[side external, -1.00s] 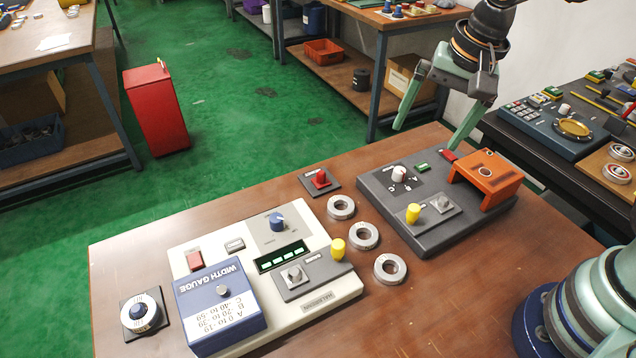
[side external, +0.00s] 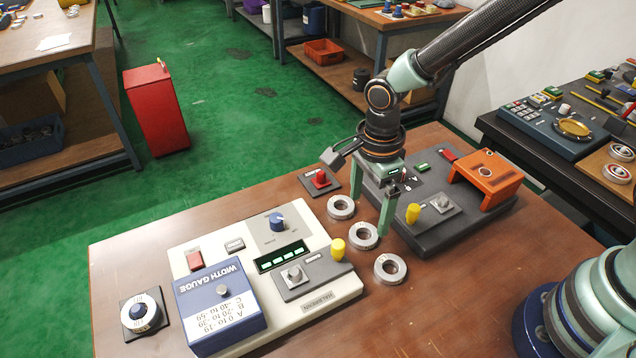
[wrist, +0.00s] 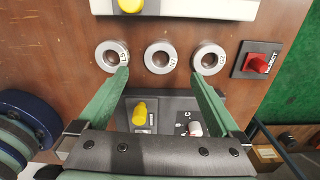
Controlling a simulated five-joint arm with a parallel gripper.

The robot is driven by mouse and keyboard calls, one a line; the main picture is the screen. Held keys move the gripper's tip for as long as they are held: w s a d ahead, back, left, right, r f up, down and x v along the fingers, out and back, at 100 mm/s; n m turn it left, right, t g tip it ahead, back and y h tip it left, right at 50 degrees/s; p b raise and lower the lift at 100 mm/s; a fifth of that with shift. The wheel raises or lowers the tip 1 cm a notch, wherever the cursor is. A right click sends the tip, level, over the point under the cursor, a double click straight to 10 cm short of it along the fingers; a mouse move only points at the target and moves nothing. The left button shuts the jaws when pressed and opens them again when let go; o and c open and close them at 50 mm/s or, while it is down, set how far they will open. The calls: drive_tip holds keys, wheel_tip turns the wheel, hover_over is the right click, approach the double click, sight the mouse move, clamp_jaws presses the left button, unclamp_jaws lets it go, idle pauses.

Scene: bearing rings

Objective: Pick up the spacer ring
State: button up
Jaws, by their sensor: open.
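Three grey metal rings lie flat in a row on the brown table. In the side view they are the far ring (side external: 341,207), the middle ring (side external: 363,236) and the near ring (side external: 390,268). In the wrist view they read left to right as near ring (wrist: 112,54), middle ring (wrist: 160,57) and far ring (wrist: 208,57), each with small lettering too blurred to read surely. Which is the spacer is not clear. My gripper (side external: 371,214) is open and empty above the table, beside the row; its fingertips (wrist: 161,73) straddle the middle ring's line in the wrist view.
A cream panel with a blue width gauge box (side external: 222,298) stands left of the rings. A dark panel (side external: 440,240) with a yellow knob (side external: 413,214) and orange bracket (side external: 486,178) stands right. A red reject knob (side external: 320,180) sits beyond the far ring.

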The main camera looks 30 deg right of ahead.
sight(363, 238)
drive_tip(key=shift+a+f, duration=0.1)
drive_tip(key=shift+f, duration=3.15)
clamp_jaws()
drive_tip(key=shift+r, duration=0.15)
